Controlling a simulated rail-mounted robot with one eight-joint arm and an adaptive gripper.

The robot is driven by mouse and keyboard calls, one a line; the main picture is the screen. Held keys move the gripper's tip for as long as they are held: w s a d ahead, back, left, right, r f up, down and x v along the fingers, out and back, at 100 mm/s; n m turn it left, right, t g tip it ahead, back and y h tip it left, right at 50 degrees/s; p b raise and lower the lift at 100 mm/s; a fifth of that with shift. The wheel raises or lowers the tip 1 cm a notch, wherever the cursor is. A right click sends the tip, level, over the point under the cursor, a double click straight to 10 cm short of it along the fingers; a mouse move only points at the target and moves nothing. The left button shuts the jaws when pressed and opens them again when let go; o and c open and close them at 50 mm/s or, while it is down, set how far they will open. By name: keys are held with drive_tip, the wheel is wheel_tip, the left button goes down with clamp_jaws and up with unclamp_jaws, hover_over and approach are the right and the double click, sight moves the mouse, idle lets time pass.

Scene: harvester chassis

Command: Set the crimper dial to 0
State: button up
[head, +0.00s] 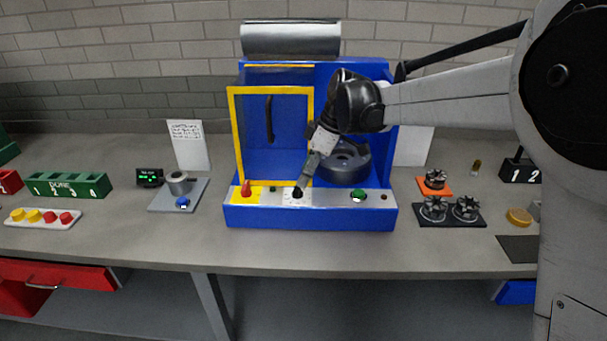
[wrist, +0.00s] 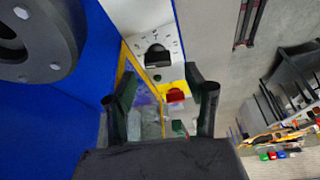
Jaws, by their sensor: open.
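The crimper (head: 310,217) is a blue machine in the middle of the bench. Its dial (head: 297,193) is a black knob on a white plate of the front panel. The dial also shows in the wrist view (wrist: 157,58), with small markings around it that are too small to read; I cannot tell its setting. My gripper (head: 303,181) is just above the dial in the head view, pointing down at the panel and partly covering it. In the wrist view my gripper (wrist: 162,80) is open and empty, with the dial beyond its fingertips. I see no clear contact.
A red knob (head: 246,189) on yellow sits left of the dial, and a green button (head: 358,195) sits right. A yellow-framed door (head: 231,140) stands close left of my gripper. A round grey die head (head: 345,165) is behind. The bench front is clear.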

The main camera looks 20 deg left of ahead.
drive_tip(key=p+v, duration=0.4)
drive_tip(key=v, duration=0.6)
drive_tip(key=shift+s+p, duration=0.3)
drive_tip(key=shift+p, duration=0.1)
idle(0.5)
drive_tip(key=shift+d+r, duration=0.1)
drive_tip(key=shift+d, duration=0.05)
drive_tip(key=v, duration=1.2)
